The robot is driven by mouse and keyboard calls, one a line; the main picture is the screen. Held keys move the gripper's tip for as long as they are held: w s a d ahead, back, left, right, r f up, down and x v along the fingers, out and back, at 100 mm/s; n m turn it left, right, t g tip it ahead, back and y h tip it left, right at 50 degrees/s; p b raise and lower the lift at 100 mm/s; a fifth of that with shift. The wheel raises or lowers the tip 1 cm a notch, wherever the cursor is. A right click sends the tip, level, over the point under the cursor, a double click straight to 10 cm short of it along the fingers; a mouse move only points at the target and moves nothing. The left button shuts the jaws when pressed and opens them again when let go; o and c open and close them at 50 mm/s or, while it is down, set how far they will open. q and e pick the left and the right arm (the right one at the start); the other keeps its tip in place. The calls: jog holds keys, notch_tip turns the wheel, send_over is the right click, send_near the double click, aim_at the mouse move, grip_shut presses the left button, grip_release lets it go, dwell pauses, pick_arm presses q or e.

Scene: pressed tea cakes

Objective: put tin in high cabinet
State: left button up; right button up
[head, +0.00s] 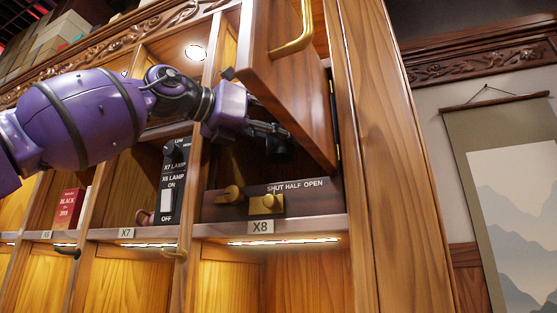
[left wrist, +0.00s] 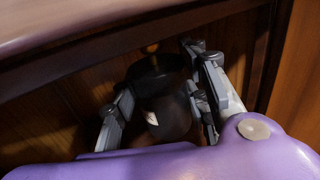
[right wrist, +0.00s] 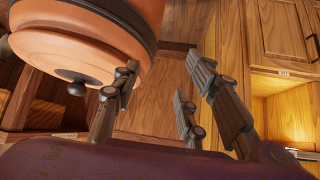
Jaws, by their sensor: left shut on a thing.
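The high cabinet compartment X8 (head: 215,172) has its wooden door (head: 290,85) swung open, with a brass handle on it. My left gripper (head: 270,140) is at the compartment's opening, behind the door's lower part. In the left wrist view my left gripper (left wrist: 160,108) is shut on a dark, rounded tin (left wrist: 170,118) with a small pale patch. The tin is shadowed, and whether it touches the shelf cannot be told. My right gripper (right wrist: 155,100) is open and empty, seen only in the right wrist view.
A panel marked SHUT HALF OPEN with a brass slider (head: 266,204) spans the X8 front. A lamp switch (head: 170,190) and a red box (head: 68,208) stand left. A large orange rounded thing (right wrist: 95,40) is close to my right gripper.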

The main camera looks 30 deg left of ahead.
aim_at(280, 160)
pick_arm(q)
notch_tip(280, 160, down, 2)
jog(key=shift+f, duration=0.7)
notch_tip(280, 160, down, 3)
jog(key=shift+d+r, duration=0.1)
jog(key=shift+r, duration=0.05)
jog(key=shift+f+p, duration=0.25)
jog(key=shift+p, duration=0.25)
jog(key=shift+w+a+f, duration=0.2)
jog(key=shift+w, duration=0.05)
jog(key=shift+d, duration=0.1)
jog(key=o, duration=1.3)
jog(key=shift+f, duration=0.15)
pick_arm(e)
jog(key=shift+s+r, duration=0.1)
jog(key=shift+r, duration=0.2)
jog(key=shift+r, duration=0.1)
